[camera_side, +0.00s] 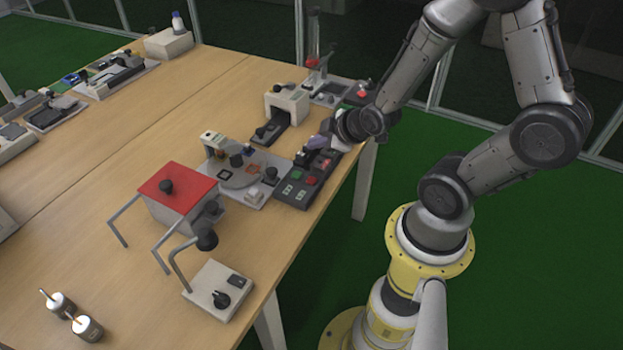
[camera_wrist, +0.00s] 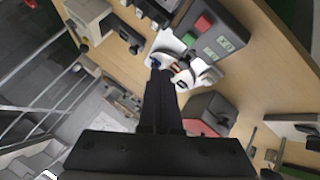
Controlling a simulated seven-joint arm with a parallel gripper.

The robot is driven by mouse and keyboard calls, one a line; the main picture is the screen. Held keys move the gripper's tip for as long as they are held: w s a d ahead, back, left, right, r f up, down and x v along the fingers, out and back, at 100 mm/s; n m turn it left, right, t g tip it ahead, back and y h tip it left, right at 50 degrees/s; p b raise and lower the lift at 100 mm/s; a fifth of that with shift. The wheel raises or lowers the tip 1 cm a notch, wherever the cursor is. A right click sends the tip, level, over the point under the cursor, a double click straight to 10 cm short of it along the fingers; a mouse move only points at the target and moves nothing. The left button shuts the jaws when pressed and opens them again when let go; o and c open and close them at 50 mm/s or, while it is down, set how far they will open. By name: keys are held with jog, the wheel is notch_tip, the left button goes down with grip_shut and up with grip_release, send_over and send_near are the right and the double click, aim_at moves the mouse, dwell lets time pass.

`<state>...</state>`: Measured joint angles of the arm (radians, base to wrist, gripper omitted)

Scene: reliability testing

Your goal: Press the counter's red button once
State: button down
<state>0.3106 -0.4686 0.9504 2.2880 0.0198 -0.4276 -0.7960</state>
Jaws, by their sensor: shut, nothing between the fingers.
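The counter is a dark panel (camera_side: 288,197) with small pale displays, near the table edge closest to my arm. Its red button (camera_side: 311,180) sits beside a green button (camera_side: 297,174). In the wrist view the counter (camera_wrist: 236,28) is at the upper right, with the red button (camera_wrist: 203,22) uncovered. My gripper (camera_side: 318,143) is shut and empty, beyond the counter's far end in the side view. In the wrist view my gripper's black fingers (camera_wrist: 158,72) point toward a white part, left of and below the red button. I see no contact with the button.
A grey device with a round plate (camera_side: 240,178) stands left of the counter. A red-topped box (camera_side: 178,184) and a lamp-like stand (camera_side: 218,290) are nearer the front. A beige arch device (camera_side: 287,103) stands behind. The table's left middle is clear.

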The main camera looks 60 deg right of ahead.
aim_at(315, 181)
jog(key=shift+f, duration=4.4)
jog(key=shift+f, duration=0.15)
jog(key=shift+f, duration=0.25)
jog(key=shift+f, duration=0.4)
jog(key=shift+r, duration=0.85)
jog(key=shift+r, duration=0.1)
jog(key=shift+r, duration=2.4)
